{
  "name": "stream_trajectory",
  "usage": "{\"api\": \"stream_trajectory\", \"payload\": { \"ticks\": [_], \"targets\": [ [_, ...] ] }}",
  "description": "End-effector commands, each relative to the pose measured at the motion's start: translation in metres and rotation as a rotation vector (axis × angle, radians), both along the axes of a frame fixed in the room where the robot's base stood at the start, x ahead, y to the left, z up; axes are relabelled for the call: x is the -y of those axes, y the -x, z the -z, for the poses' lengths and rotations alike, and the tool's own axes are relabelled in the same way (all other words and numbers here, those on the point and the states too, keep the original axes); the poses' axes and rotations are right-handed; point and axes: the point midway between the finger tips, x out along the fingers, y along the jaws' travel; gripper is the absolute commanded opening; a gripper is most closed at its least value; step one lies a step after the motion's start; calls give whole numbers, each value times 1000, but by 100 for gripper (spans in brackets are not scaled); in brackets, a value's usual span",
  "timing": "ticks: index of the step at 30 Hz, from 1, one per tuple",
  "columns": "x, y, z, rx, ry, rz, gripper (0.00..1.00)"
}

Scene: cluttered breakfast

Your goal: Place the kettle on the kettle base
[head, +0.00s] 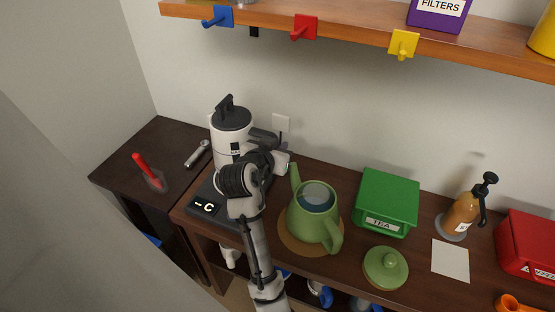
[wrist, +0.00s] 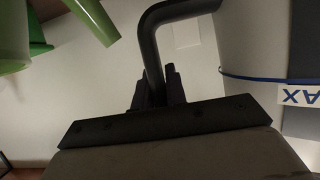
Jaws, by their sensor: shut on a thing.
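The kettle (head: 229,140) is white with a black lid and stands upright over the back of the kettle base. The black base (head: 188,209) has a lit display at its front, on the left of the counter. My gripper (head: 256,138) is at the kettle's right side. In the wrist view my gripper (wrist: 153,90) is shut on the kettle's black handle (wrist: 152,40); the grey kettle wall with a blue MAX line (wrist: 268,77) shows at the right. My arm hides the kettle's lower right part, so I cannot tell whether its bottom touches the base.
A green teapot (head: 313,222) stands on a round mat right of my arm, its spout near my wrist. Its lid (head: 386,267) and a green tea box (head: 387,202) are further right. A metal tool (head: 197,153) lies left of the kettle. A shelf with hooks (head: 350,27) runs above.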

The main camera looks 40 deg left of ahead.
Motion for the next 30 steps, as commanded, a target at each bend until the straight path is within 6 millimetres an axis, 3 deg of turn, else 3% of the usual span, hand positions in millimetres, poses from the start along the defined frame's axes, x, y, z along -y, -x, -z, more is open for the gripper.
{"api": "stream_trajectory", "payload": {
  "ticks": [14,26,27,30],
  "targets": [
    [0,0,52,2,-1,0,0],
    [0,-1,59,3,-5,1,0],
    [0,0,60,1,-1,0,15],
    [0,0,59,1,-1,0,22]
  ]
}}
